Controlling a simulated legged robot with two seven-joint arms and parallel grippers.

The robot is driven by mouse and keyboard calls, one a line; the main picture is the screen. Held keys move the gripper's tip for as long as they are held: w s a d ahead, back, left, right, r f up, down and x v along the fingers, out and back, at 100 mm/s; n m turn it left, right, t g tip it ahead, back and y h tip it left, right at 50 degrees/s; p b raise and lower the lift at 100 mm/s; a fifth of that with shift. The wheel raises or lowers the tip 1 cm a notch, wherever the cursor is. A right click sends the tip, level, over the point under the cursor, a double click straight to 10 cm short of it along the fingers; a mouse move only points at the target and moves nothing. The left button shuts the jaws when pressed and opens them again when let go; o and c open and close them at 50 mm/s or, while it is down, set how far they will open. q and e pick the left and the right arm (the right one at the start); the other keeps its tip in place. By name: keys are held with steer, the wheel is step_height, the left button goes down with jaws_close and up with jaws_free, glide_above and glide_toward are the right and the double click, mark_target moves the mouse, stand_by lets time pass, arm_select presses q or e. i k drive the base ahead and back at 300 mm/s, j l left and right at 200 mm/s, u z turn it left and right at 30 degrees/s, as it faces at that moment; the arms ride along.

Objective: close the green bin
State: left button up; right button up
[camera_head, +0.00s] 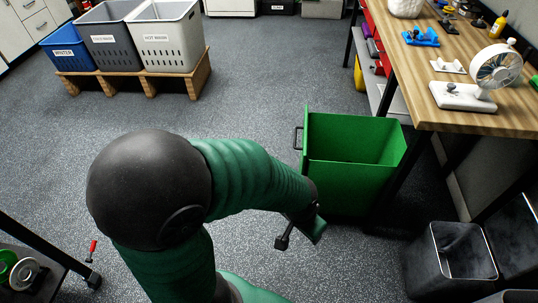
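The green bin (335,183) stands beside the wooden-topped workbench on the right, and its right end reaches the bench leg. Its top is open and I see into it; the visible inside looks empty. A dark handle (298,138) is on its taller left panel. My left arm, in green ribbed sleeving with a black ball joint, crosses the middle. My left gripper (301,235) hangs below and left of the bin, apart from the handle. Its fingers are small and partly hidden, so I cannot tell whether it is open. My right gripper is not in view.
The workbench (447,103) holds a white fan (496,68) and small parts. A dark bin (460,250) stands at lower right. Laundry baskets (165,40) sit on a wooden stand at upper left. The speckled floor left of the green bin is clear.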

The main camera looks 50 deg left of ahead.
mark_target(375, 146)
steer(key=k+j+u, duration=0.1)
steer(key=j+u, duration=0.7)
steer(key=i+j, duration=0.2)
steer(key=i, duration=0.25)
steer(key=i+j+z, duration=0.1)
steer(key=i, duration=0.3)
steer(key=j, duration=0.1)
